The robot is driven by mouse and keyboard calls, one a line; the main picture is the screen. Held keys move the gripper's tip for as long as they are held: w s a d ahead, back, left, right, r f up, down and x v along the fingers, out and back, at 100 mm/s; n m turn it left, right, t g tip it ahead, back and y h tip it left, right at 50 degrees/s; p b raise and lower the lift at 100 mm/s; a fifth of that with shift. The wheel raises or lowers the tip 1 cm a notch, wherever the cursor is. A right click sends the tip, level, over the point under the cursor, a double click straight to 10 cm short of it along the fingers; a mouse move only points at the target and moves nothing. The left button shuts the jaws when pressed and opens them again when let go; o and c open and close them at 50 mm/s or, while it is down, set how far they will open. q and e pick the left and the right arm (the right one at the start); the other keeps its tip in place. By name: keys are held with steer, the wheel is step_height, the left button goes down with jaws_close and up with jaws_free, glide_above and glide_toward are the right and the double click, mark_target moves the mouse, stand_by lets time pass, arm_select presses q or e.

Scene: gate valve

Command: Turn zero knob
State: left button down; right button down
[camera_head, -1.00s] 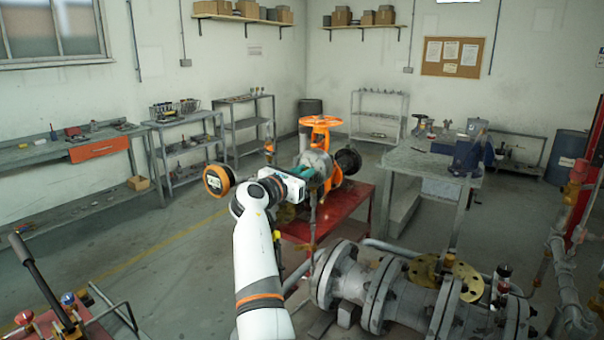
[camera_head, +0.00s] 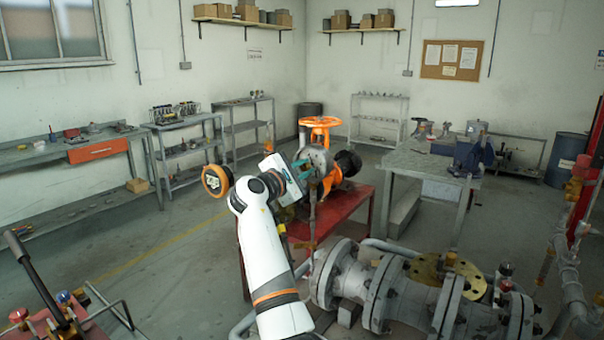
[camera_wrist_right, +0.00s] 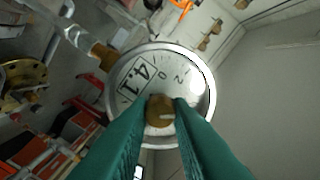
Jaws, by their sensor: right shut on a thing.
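In the right wrist view, a round dial gauge (camera_wrist_right: 190,75) with a silver rim and a pale marked face fills the middle. A brass zero knob (camera_wrist_right: 160,112) sits on its face. My right gripper (camera_wrist_right: 161,115) has its green fingers on either side of the knob and is shut on it. In the head view, my right gripper (camera_head: 300,171) reaches the grey gauge (camera_head: 317,160) in front of the orange valve; my wrist hides part of it. My left gripper is not in view.
The orange gate valve with its handwheel (camera_head: 320,122) stands on a red table (camera_head: 345,208) behind the gauge. Large flanged pipework (camera_head: 395,295) lies close at the front right. A grey workbench (camera_head: 425,165) stands further back, with open floor to the left.

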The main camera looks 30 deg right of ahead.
steer(key=shift+m, duration=0.5)
steer(key=shift+r, duration=0.1)
steer(key=c, duration=1.3)
jaws_free()
steer(key=shift+d, duration=0.15)
steer(key=b+v, duration=0.3)
steer(key=v, duration=0.9)
steer(key=shift+f, duration=0.25)
